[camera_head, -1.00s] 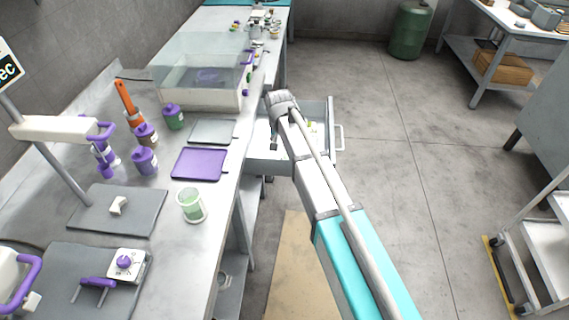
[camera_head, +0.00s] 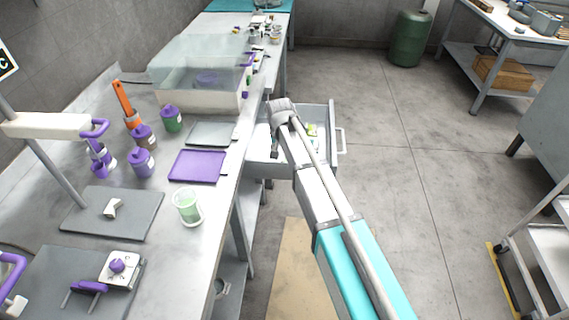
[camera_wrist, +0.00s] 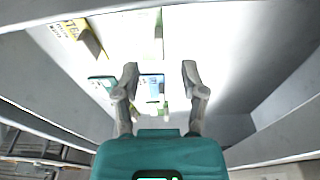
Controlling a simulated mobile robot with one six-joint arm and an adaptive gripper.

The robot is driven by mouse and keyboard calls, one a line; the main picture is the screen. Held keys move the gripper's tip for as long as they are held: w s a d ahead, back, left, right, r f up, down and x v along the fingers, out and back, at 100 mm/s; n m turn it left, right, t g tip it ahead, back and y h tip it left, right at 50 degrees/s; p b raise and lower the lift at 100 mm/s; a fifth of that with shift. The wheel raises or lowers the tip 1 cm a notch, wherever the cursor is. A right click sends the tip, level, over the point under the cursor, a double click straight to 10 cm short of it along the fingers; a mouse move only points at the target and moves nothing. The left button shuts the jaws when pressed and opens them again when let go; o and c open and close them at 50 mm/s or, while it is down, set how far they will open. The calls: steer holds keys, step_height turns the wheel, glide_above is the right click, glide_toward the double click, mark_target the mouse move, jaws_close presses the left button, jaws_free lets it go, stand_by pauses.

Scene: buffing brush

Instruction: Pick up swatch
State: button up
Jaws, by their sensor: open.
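In the wrist view, my gripper (camera_wrist: 160,70) points down into an open drawer, its two fingers spread apart. A small flat white piece with a blue edge (camera_wrist: 152,85) lies below, between the fingers, with green (camera_wrist: 164,112) beside it. Which piece is the swatch I cannot tell for sure. Nothing is held. In the head view, the drawer (camera_head: 262,168) sticks out from the bench, and my arm hides much of its inside and most of the gripper.
A yellow box (camera_wrist: 82,36) and a small teal piece (camera_wrist: 102,80) lie left of the fingers. Drawer walls stand close on both sides. The bench (camera_head: 165,245) holds a purple tray (camera_head: 197,167), a beaker (camera_head: 187,208) and bottles. Floor right of the drawer is clear.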

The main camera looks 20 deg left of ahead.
mark_target(282, 158)
steer(key=shift+w+f+b, duration=0.25)
steer(key=shift+f+b, duration=0.95)
steer(key=shift+f, duration=0.05)
steer(key=shift+w+f+b, duration=0.25)
steer(key=shift+f+b, duration=0.95)
steer(key=shift+f, duration=0.05)
jaws_close()
